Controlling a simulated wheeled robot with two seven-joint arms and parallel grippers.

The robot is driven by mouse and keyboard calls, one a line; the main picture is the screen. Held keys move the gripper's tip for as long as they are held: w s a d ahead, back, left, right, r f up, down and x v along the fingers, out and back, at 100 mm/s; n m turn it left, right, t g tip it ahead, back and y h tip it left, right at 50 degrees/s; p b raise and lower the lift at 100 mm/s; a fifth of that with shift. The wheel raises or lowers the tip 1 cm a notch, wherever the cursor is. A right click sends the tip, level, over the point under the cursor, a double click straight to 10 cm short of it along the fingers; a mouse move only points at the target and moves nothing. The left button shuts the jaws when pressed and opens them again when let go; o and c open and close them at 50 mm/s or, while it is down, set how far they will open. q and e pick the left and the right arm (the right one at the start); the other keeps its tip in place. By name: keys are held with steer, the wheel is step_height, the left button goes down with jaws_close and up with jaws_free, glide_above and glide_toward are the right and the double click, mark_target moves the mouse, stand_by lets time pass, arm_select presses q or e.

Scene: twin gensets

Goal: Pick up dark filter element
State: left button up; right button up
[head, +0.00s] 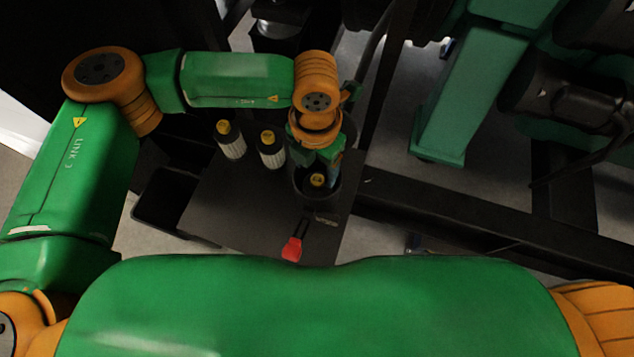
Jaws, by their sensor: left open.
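The dark filter element (317,181), with a yellow top, stands inside a dark round housing (303,196) on a dark tabletop (220,205). Only its top shows clearly; its body is hidden by the housing. My left gripper (323,168) points down directly over the housing, its fingers close to the element's top. It is open; I cannot tell whether the fingers touch the element. My right gripper is out of view.
A red-handled tool (292,248) lies near the front edge. A black bin (160,208) is at the left. Green machinery (450,110) stands right.

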arm_select(q)
steer(key=f, duration=0.1)
steer(key=f+b, duration=0.1)
steer(key=f, duration=0.1)
steer(key=f+b, duration=0.1)
steer(key=f, duration=0.1)
steer(key=shift+w+d, duration=0.2)
steer(key=shift+d, duration=0.05)
steer(key=shift+w, duration=0.3)
steer(key=shift+s+r, duration=0.15)
steer(key=shift+s, duration=0.15)
steer(key=c, duration=1)
jaws_close()
steer(key=shift+w, duration=0.15)
steer(key=shift+r, duration=0.1)
step_height(320, 180, up, 12)
steer(key=p, duration=0.8)
step_height(320, 180, up, 6)
glide_above(318, 178)
steer(key=shift+b, duration=0.4)
